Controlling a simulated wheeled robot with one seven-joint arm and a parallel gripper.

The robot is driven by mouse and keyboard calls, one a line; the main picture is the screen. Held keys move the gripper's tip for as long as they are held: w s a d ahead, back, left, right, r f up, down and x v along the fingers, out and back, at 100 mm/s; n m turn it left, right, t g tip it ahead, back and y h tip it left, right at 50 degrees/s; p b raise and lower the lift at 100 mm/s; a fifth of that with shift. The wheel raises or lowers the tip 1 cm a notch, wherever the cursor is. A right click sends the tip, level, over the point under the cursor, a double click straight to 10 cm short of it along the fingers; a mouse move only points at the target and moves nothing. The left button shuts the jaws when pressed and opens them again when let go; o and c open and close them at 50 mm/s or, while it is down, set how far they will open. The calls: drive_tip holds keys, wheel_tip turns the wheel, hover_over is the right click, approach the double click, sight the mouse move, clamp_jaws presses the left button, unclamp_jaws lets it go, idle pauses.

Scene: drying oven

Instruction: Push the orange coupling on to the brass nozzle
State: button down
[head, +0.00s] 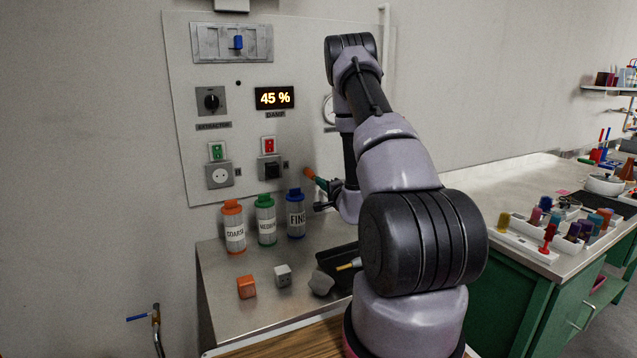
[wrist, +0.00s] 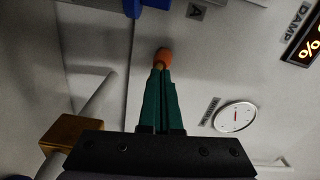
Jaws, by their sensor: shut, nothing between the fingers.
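The orange coupling (head: 309,173) shows as a small orange piece at the tips of my green fingers, in front of the wall panel. It also shows in the wrist view (wrist: 164,55), just beyond the tips. My gripper (head: 317,179) points left and slightly up in the head view; its fingers are shut in the wrist view (wrist: 160,72), with nothing held between them. A small tan-brass bit (wrist: 158,67) shows between the tips and the coupling; I cannot tell if it is the nozzle. How far the coupling sits on anything is hidden.
A brass block (wrist: 75,135) with a grey rod stands close to my gripper in the wrist view. Bottles marked coarse (head: 234,233), medium (head: 266,226) and fine (head: 296,220) stand left of my gripper. Small blocks (head: 247,287) and a black tray (head: 338,258) are on the bench.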

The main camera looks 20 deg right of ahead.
drive_tip(key=s, duration=1.2)
drive_tip(key=a+r+n+g+y, duration=0.2)
drive_tip(key=a+r+n+y, duration=0.2)
drive_tip(key=a+r+y, duration=0.85)
drive_tip(key=s+a+r+n+g+y, duration=0.2)
drive_tip(key=s+a+r+n+g, duration=0.7)
drive_tip(key=s+a+g, duration=0.5)
drive_tip(key=s+r+g+h, duration=0.1)
drive_tip(key=s+h, duration=0.4)
drive_tip(key=s, duration=0.2)
drive_tip(key=s+d+r+t+h, duration=0.2)
drive_tip(key=d+r+t+h, duration=0.4)
drive_tip(key=d+r+h, duration=0.1)
drive_tip(key=shift+s+d+m+h, duration=0.15)
drive_tip(key=shift+d+m+h, duration=0.3)
drive_tip(key=shift+d, duration=0.1)
